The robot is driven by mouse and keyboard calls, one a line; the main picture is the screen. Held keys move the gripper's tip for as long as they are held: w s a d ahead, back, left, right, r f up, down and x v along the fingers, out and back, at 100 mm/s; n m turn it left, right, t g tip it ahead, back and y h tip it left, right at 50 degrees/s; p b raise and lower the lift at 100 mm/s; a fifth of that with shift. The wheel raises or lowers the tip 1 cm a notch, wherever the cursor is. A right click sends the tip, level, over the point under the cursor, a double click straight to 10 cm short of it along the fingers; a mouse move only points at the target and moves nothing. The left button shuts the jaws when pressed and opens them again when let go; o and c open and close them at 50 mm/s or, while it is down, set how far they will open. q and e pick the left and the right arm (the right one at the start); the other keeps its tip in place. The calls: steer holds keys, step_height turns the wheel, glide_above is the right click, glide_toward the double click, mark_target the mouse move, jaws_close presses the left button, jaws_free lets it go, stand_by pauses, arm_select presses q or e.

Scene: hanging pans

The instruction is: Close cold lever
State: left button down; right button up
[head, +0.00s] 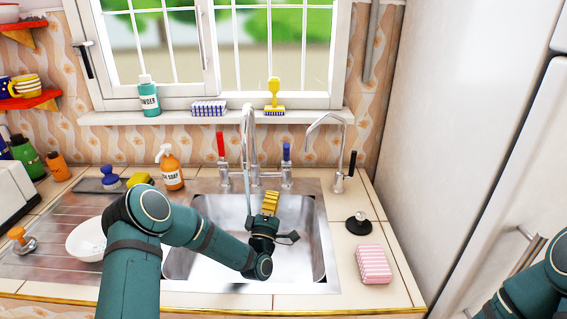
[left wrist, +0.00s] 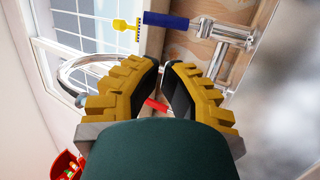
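The cold lever (head: 287,150) has a blue handle and stands upright at the right of the tap, behind the sink. In the left wrist view, the blue handle (left wrist: 166,20) shows beyond the fingertips, near the top edge. The red lever (head: 221,146) stands at the tap's left. A thin pale streak, like running water, hangs below the tap spout (head: 248,112). My left gripper (head: 271,196) is over the sink, in front of and below the blue lever, not touching it. Its yellow fingers (left wrist: 164,66) are a little apart and hold nothing. My right gripper is out of view.
The sink basin (head: 210,215) lies under my left arm. A second curved tap (head: 312,135) stands right of the blue lever. An orange soap bottle (head: 170,168) is left of the red lever. A black plug (head: 358,223) and pink sponge (head: 372,264) lie on the right counter.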

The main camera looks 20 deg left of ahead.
mark_target(284, 152)
arm_select(q)
steer(key=b+x, duration=0.1)
steer(key=x, duration=1.3)
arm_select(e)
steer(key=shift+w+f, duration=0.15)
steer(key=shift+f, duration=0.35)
